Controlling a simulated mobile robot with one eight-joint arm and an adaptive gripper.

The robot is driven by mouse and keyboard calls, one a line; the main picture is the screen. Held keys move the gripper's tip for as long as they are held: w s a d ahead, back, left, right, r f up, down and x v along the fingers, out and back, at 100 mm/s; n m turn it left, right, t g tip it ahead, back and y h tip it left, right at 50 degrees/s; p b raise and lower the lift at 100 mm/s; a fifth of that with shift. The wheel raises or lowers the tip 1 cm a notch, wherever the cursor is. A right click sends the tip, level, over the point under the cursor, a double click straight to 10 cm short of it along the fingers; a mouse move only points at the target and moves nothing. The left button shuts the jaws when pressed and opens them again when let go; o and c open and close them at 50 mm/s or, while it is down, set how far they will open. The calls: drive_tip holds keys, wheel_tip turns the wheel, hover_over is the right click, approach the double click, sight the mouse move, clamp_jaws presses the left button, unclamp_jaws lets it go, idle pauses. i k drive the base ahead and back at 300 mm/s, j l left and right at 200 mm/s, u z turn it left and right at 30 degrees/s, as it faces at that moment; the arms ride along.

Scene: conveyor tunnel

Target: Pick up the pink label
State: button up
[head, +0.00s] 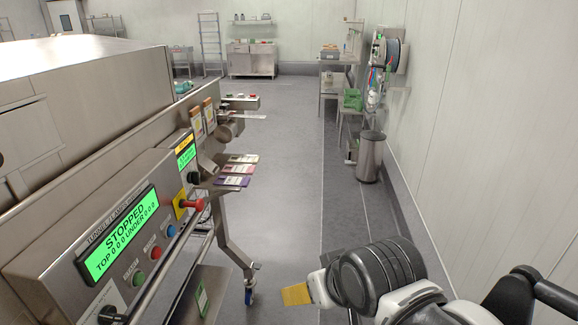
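Three small cards lie one behind the other on a holder at the side of the conveyor machine. The pink label (238,169) appears to be the middle one. A whitish card (243,158) is behind it and a purple card (231,181) is in front. My arm shows at the lower right, with a flat yellow-orange piece (297,294) at its left end. I cannot tell whether this is part of my gripper or something held. The fingers are not clearly visible. This end is well below and to the right of the cards in the picture, apart from them.
The machine's control panel (121,238) reads STOPPED, with a red knob (193,205) jutting out. A machine leg (236,250) stands below the cards. A metal bin (370,157) and a hose reel (391,52) are along the right wall. The aisle floor (290,180) is clear.

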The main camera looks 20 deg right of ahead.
sight(249, 171)
drive_tip(key=i+u, duration=0.2)
drive_tip(key=i, duration=0.3)
drive_tip(key=i+l+u, duration=0.2)
drive_tip(key=i, duration=0.3)
drive_tip(key=i+l+u, duration=0.2)
drive_tip(key=i, duration=0.3)
drive_tip(key=i+l+u, duration=0.15)
drive_tip(key=i, duration=0.35)
